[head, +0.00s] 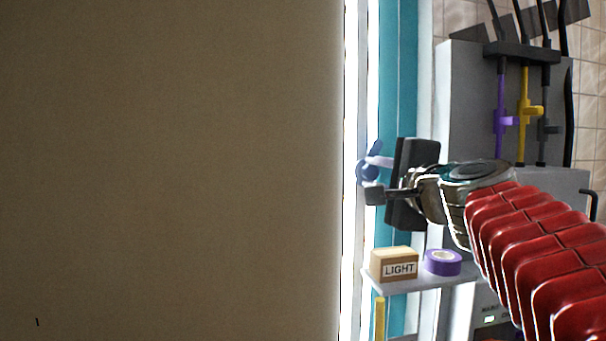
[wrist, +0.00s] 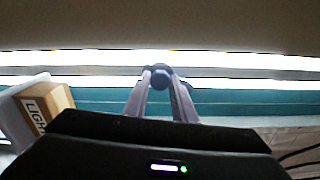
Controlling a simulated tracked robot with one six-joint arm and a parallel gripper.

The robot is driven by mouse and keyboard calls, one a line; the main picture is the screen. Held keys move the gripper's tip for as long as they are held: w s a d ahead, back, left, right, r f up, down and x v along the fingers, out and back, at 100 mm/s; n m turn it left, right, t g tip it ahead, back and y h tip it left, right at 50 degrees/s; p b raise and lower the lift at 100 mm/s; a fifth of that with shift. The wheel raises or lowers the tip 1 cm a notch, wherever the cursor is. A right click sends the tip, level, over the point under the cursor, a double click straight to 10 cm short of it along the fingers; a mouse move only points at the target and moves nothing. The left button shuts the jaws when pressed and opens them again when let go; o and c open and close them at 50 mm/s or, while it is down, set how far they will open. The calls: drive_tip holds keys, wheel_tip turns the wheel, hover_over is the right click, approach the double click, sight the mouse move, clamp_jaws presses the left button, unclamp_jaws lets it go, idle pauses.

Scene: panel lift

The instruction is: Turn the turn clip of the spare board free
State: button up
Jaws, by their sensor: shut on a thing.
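The turn clip (head: 366,166) is a small dark blue knob at the white and teal upright strip, beside the edge of a large beige panel (head: 170,170). I cannot tell whether this panel is the spare board. My gripper (head: 374,180) reaches the clip from the right, with its dark body just right of it. In the wrist view, the two grey fingers of my gripper (wrist: 160,84) converge on the round dark blue clip (wrist: 160,73) and are shut on it. The fingers hide part of the clip, and its exact turn angle is hard to read.
A box marked LIGHT (head: 394,265) and a purple tape roll (head: 443,262) stand on a small shelf (head: 425,282) below my gripper. A grey cabinet (head: 465,90) with purple, yellow and dark upright tools stands at the right. The beige panel fills the left side.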

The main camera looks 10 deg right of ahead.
drive_tip(key=shift+d+f+m, duration=0.1)
drive_tip(key=shift+f+m, duration=0.2)
drive_tip(key=shift+m, duration=0.3)
drive_tip(key=o, duration=1.1)
drive_tip(key=shift+r, duration=0.15)
drive_tip(key=shift+c, duration=0.2)
